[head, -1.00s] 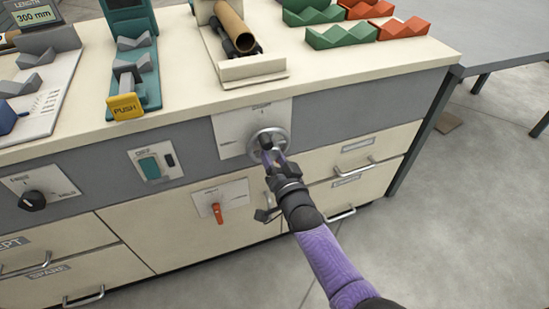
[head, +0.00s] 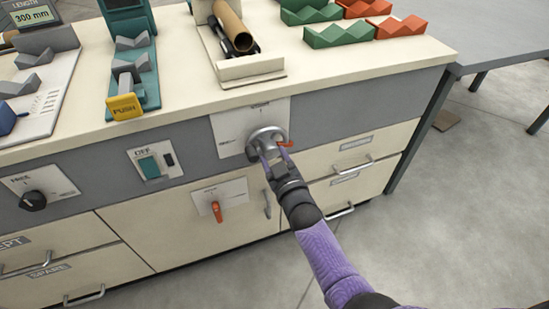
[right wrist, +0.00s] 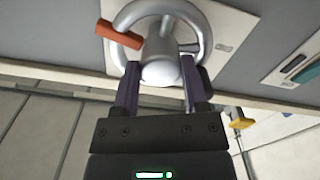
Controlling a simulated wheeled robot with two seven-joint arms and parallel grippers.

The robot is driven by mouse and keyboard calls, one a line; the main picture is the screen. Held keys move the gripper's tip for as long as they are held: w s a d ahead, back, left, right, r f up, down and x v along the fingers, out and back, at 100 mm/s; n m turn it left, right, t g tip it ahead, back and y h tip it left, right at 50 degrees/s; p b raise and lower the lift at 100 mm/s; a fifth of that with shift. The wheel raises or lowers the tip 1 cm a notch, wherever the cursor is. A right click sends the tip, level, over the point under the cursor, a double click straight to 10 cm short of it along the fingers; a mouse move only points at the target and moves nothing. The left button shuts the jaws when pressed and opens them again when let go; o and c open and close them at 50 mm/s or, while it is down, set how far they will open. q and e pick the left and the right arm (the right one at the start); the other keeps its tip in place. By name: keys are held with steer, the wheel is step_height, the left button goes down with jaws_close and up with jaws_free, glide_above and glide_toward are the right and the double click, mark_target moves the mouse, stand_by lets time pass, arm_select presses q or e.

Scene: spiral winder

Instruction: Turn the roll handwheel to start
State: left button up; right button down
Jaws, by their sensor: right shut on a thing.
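The roll handwheel (head: 266,136) is a silver ring on a pale plate on the front of the cabinet. In the right wrist view it fills the top middle (right wrist: 163,22), with a thick silver hub and an orange tab (right wrist: 119,34) at its rim. My right gripper (head: 272,153) reaches it from the front; its purple fingers (right wrist: 162,82) lie either side of the hub, shut on the wheel. The tips' exact contact is partly hidden. The orange tab shows at the wheel's right in the head view. My left gripper is not in view.
Below are a red-orange lever (head: 217,211) and drawers with bar handles (head: 340,213). Left are a green switch (head: 150,166) and black knob (head: 33,200). A cardboard tube (head: 231,25) and green and orange V-blocks (head: 340,36) stand on top. Open floor lies to the right.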

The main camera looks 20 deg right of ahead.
steer(key=n, duration=0.2)
steer(key=shift+n, duration=0.4)
steer(key=n, duration=0.2)
steer(key=shift+d+n, duration=0.1)
steer(key=shift+n, duration=0.3)
steer(key=n, duration=0.2)
steer(key=shift+n+b, duration=0.3)
steer(key=shift+b, duration=0.1)
steer(key=n+b, duration=0.1)
steer(key=n, duration=0.5)
steer(key=shift+r, duration=0.15)
steer(key=n+b, duration=0.1)
steer(key=n, duration=0.4)
steer(key=shift+r+n+b, duration=0.1)
steer(key=shift+n+b, duration=0.2)
steer(key=shift+b, duration=0.05)
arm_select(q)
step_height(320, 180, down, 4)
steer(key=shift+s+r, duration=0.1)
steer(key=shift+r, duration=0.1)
arm_select(e)
steer(key=shift+n, duration=0.5)
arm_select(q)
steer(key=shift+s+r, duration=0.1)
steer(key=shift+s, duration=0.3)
arm_select(e)
steer(key=shift+r, duration=0.1)
